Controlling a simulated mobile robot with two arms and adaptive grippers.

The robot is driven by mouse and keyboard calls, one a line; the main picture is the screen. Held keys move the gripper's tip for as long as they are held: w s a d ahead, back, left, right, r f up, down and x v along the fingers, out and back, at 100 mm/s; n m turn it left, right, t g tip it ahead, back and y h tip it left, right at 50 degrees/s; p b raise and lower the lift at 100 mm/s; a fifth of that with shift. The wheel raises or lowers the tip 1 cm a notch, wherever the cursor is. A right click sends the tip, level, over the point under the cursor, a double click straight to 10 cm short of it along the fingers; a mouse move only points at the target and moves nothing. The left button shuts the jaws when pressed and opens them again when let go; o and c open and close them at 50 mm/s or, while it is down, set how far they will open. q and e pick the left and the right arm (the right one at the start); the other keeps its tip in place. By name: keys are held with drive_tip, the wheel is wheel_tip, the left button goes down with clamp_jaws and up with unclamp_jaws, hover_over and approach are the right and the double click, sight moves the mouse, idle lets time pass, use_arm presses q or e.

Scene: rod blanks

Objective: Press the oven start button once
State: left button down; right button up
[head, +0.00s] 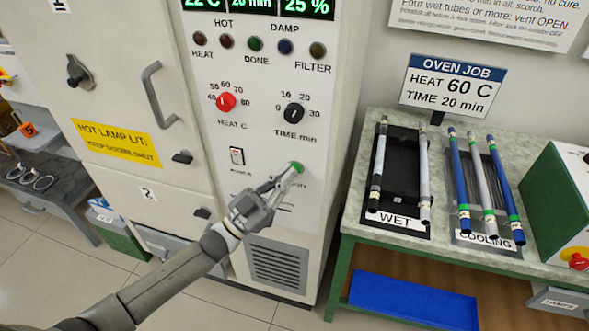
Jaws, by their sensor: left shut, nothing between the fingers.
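The oven (325,130) is a pale cabinet with a control panel facing me. A green button (299,167) is low on the panel, right of the power switch; its label is mostly hidden behind my gripper. My left gripper (291,172) is shut and empty, its fingertips at the green button's lower left edge. I cannot tell whether they touch it or stop just short. My right gripper is not in view.
A red heat knob (226,102) and black time knob (293,113) are above the gripper. The power switch (237,156) and a door handle (158,94) are to the left. A bench (346,219) with rods on racks stands at the right.

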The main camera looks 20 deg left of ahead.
use_arm(q)
drive_tip(key=shift+w, duration=0.2)
idle(0.6)
drive_tip(key=shift+s+p, duration=0.3)
drive_tip(key=shift+s, duration=0.5)
drive_tip(key=s+p, duration=0.2)
drive_tip(key=s, duration=0.3)
drive_tip(key=shift+a, duration=0.1)
idle(0.5)
